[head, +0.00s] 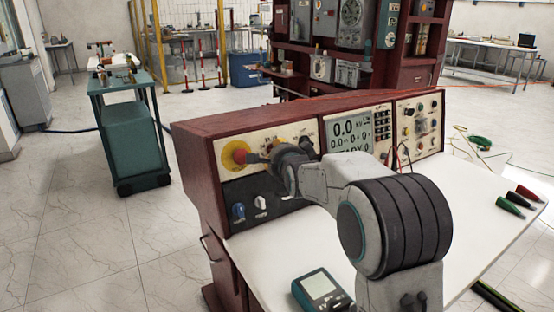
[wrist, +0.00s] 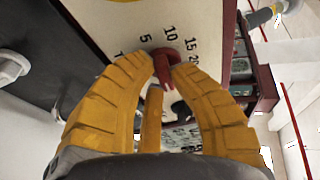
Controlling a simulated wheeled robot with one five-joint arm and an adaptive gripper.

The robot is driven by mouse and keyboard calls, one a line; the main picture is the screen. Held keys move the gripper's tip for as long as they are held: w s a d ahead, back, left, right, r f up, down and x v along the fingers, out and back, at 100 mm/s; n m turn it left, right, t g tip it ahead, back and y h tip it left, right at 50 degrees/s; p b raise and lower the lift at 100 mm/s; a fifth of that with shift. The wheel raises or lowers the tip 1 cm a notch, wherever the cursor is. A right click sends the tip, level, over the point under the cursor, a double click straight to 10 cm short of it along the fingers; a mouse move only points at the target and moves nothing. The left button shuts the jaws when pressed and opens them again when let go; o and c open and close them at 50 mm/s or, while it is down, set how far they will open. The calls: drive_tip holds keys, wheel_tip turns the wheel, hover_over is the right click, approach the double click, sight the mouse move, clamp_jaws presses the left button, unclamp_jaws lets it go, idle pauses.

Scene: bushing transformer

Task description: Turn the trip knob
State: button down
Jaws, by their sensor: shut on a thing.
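The red trip knob (wrist: 174,70) sits on a cream panel with a printed scale reading 5, 10, 15 and 20 in the wrist view. My gripper (wrist: 165,65) has its yellow fingers closed around the knob, one on each side. In the head view my gripper (head: 272,150) is at the left part of the console's (head: 196,155) front panel, and my wrist and fingers hide the knob there.
A red emergency button on a yellow ring (head: 235,154) is just left of my gripper. A blue knob (head: 238,212) and a white switch (head: 261,203) sit below. A display (head: 349,135) is to the right. A handheld meter (head: 320,289) lies on the white worktop (head: 270,250).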

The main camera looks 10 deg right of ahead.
drive_tip(key=shift+f+n+b, duration=0.25)
drive_tip(key=shift+n+b, duration=0.35)
drive_tip(key=shift+b, duration=0.15)
drive_tip(key=shift+r+n+t, duration=0.2)
drive_tip(key=shift+n+t, duration=0.1)
drive_tip(key=c, duration=1.1)
unclamp_jaws()
drive_tip(key=s+r, duration=0.2)
drive_tip(key=s, duration=0.9)
drive_tip(key=shift+s+r, duration=0.15)
drive_tip(key=shift+s, duration=0.25)
